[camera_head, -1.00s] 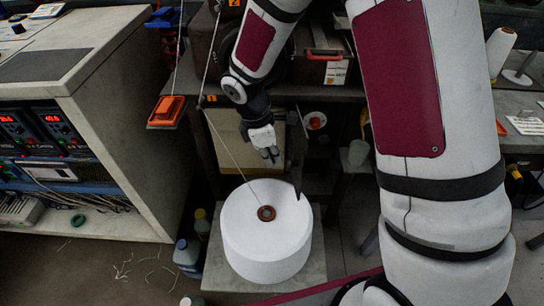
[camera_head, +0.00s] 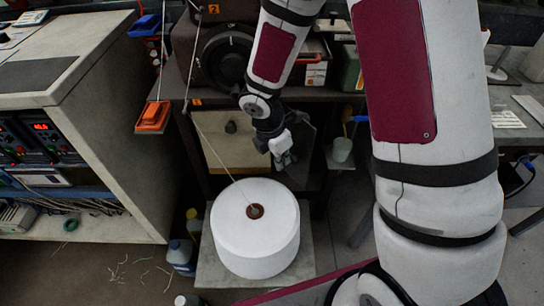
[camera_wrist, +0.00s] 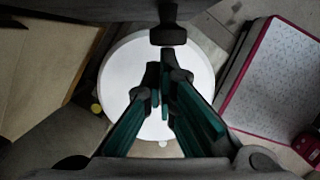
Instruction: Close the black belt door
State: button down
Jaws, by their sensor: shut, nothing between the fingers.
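A dark panel (camera_head: 304,142), which looks like the black belt door, stands under the bench at the right of a cream panel with a black knob. It is partly hidden behind my gripper (camera_head: 287,160), and I cannot tell its exact angle. My gripper is shut and empty, pointing down in front of the panel, above and behind the white spool. In the wrist view my gripper's green-sided fingers (camera_wrist: 160,78) are together. A black knob-like piece (camera_wrist: 168,36) sits just beyond the fingertips; I cannot tell whether they touch.
A large white spool (camera_head: 256,235) stands on a grey slab below my gripper, with a thread running up from it. A control cabinet (camera_head: 105,130) is at the left. Bottles (camera_head: 182,257) stand beside the slab. An orange block (camera_head: 154,116) hangs at the left.

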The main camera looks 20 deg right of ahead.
aim_at(305, 151)
jog(key=d+n+p, duration=0.1)
jog(key=d+n, duration=0.1)
jog(key=d, duration=0.1)
jog(key=d+n+t+p, duration=0.1)
jog(key=d+n, duration=0.2)
jog(key=shift+w+y, duration=0.2)
jog(key=shift+y, duration=0.1)
jog(key=shift+w+d+n+p, duration=0.2)
jog(key=shift+d+n+p, duration=0.2)
jog(key=shift+d+n, duration=0.25)
jog(key=shift+w+d+p, duration=0.4)
jog(key=shift+d, duration=0.15)
